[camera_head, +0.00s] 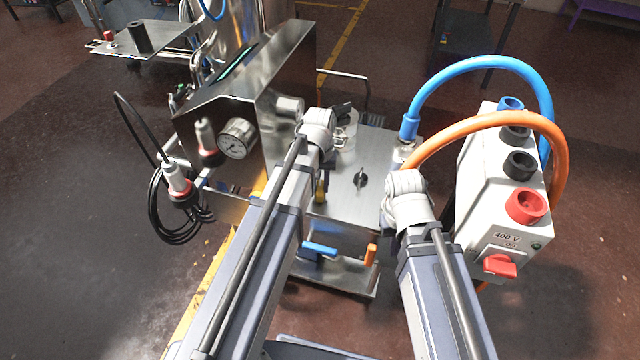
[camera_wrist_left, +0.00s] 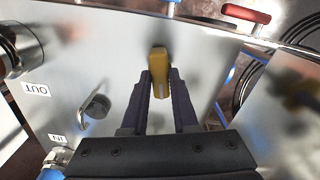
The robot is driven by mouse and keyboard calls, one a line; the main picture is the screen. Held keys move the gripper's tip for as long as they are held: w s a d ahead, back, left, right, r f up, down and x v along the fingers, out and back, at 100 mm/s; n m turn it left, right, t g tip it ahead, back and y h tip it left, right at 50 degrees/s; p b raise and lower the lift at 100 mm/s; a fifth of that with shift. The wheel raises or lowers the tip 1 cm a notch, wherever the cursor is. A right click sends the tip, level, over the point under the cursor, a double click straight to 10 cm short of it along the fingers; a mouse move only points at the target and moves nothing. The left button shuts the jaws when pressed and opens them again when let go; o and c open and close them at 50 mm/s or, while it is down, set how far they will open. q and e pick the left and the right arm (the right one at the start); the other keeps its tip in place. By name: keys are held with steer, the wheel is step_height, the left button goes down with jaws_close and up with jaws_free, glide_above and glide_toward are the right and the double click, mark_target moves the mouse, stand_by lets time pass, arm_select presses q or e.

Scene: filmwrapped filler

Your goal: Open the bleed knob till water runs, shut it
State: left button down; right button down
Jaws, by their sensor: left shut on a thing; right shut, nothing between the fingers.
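My left gripper (camera_wrist_left: 159,80) is shut on a yellow knob (camera_wrist_left: 160,62) that stands on the steel plate, with one dark finger on each side of it. In the head view, the knob (camera_head: 320,191) shows just below my left wrist, which hides most of the gripper. I see no running water in either view, though the area around the knob is partly covered. My right wrist is over the plate's right side in the head view; its gripper fingers are hidden behind the arm.
The steel plate (camera_head: 345,198) carries a black knob (camera_head: 361,179) right of my left gripper. A pressure gauge (camera_head: 237,138) is at left. Blue (camera_head: 470,66) and orange (camera_head: 480,122) hoses arch beside a white 400 V box (camera_head: 484,205).

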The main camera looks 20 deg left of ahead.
mark_target(320, 188)
arm_select(q)
steer(key=m, duration=0.5)
steer(key=shift+m, duration=0.3)
steer(key=m, duration=0.5)
steer(key=shift+m, duration=0.4)
steer(key=c, duration=0.7)
jaws_free()
step_height(320, 188, up, 8)
steer(key=p, duration=0.8)
steer(key=shift+f, duration=0.1)
